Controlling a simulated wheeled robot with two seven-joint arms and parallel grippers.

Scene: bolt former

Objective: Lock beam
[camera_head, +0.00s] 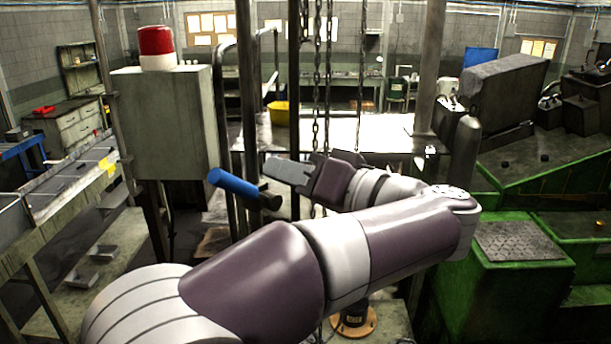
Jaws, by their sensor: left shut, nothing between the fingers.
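A lever with a blue cylindrical handle (232,185) and a dark end sits just left of the picture's middle, by the upright bars. The handle slopes down to the right. My left arm comes in from the lower left, bends at the right and folds back. My left gripper (278,167) points left, shut and empty, with its grey fingers close to the upper right of the lever. I cannot tell whether they touch it. My right gripper is out of view. I cannot tell for sure which part is the beam.
A grey cabinet (164,125) with a red lamp (156,40) stands left of the lever. Upright dark posts (248,90) and hanging chains (317,80) stand close around the gripper. A green machine (500,275) fills the right. A pale table (375,132) lies behind.

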